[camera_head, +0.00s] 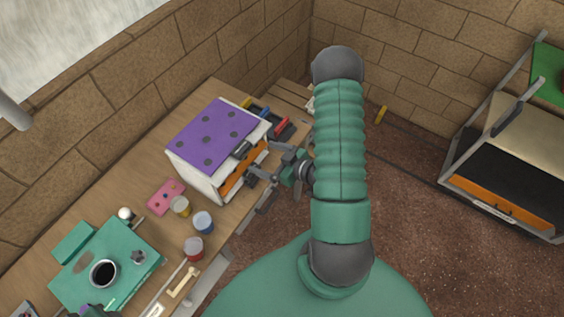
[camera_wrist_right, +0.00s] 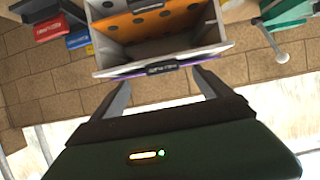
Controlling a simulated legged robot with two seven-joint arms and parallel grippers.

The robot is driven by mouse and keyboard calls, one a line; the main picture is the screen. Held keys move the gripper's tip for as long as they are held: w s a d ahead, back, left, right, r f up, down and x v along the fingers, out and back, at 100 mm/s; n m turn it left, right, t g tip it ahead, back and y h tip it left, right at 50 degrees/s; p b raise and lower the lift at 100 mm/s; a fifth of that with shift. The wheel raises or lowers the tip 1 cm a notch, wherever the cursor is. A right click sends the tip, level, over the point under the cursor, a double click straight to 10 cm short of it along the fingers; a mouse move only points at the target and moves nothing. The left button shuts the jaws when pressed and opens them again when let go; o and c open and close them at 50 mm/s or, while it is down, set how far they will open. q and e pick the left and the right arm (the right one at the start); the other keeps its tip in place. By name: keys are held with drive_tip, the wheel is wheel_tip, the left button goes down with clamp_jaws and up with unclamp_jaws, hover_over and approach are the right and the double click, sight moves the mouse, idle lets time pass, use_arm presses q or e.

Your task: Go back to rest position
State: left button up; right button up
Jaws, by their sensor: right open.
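My right gripper (camera_head: 268,166) is open beside the front of a white box with a purple spotted top (camera_head: 218,133). The box has an orange spotted front part (camera_head: 243,177). In the right wrist view, my right gripper's fingers (camera_wrist_right: 162,92) are spread apart with nothing between them. Beyond them the box shows upside down, with an open compartment (camera_wrist_right: 165,45) and a dark handle (camera_wrist_right: 163,69). My right arm (camera_head: 338,140) reaches up through the middle of the head view. A small dark and purple part at the bottom left edge may be my left gripper, but its fingers cannot be made out.
The wooden bench (camera_head: 120,180) holds a teal board (camera_head: 130,240) with a dark round opening, a pink card (camera_head: 165,196), several small paint jars (camera_head: 203,222) and coloured packs (camera_head: 282,126). A metal-framed unit (camera_head: 510,208) stands at the right. The floor between is mostly clear.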

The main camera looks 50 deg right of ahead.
drive_tip(key=a+r+v, duration=0.1)
drive_tip(key=v, duration=0.7)
drive_tip(key=w+f+n+g+h+b, duration=0.1)
drive_tip(key=w+f+g+h+b, duration=0.1)
drive_tip(key=w+f+g+b, duration=0.55)
use_arm(q)
drive_tip(key=s+b+x, duration=0.1)
drive_tip(key=s+x, duration=0.1)
drive_tip(key=x, duration=0.7)
drive_tip(key=shift+s+a+f+b, duration=0.2)
drive_tip(key=shift+s+f+b, duration=0.1)
drive_tip(key=shift+f+b, duration=0.1)
use_arm(e)
drive_tip(key=s+a+r+m+g, duration=0.1)
drive_tip(key=s+a, duration=0.1)
drive_tip(key=a, duration=0.7)
drive_tip(key=s+a+r+g+y, duration=0.1)
drive_tip(key=s+a+r+g, duration=0.1)
drive_tip(key=a, duration=0.7)
drive_tip(key=shift+r+m, duration=0.15)
drive_tip(key=shift+m, duration=0.25)
